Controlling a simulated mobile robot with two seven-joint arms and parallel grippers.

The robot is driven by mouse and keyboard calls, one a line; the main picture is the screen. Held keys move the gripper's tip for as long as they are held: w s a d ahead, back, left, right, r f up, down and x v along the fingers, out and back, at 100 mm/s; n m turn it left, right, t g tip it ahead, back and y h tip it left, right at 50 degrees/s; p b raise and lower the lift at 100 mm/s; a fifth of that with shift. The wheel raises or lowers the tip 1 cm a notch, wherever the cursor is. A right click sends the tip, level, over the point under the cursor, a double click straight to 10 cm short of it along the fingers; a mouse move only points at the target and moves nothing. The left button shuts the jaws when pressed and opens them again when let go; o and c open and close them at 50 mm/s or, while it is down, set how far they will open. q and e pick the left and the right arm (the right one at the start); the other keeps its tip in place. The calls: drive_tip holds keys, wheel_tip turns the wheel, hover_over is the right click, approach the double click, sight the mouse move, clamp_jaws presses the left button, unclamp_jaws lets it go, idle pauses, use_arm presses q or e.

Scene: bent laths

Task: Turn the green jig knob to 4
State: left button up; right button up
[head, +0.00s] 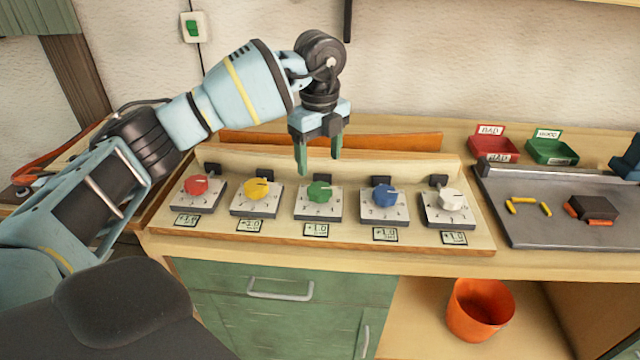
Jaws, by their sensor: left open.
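The green jig knob (319,191) sits on a white dial plate (318,212), in the middle of a row of knobs on a wooden board. The dial's numbers are too small to read, so I cannot tell its setting. My left gripper (320,171) points down just above and behind the green knob. Its green-tipped fingers are apart with nothing between them, and it does not appear to touch the knob. A small display (316,230) in front of the dial seems to read +1.0. At the right edge, a blue-grey part shows, but no right fingers can be made out.
Red (196,185) and yellow (256,188) knobs stand to the left, blue (385,195) and white (452,200) ones to the right. A grey tray (550,222) holds small yellow and orange pieces. Red (494,150) and green (551,152) bins stand behind it. An orange bucket (479,309) stands below.

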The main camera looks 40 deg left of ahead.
sight(320, 188)
use_arm(q)
wheel_tip(320, 188, down, 8)
drive_tip(key=shift+r, duration=0.2)
idle(0.3)
drive_tip(key=c, duration=1)
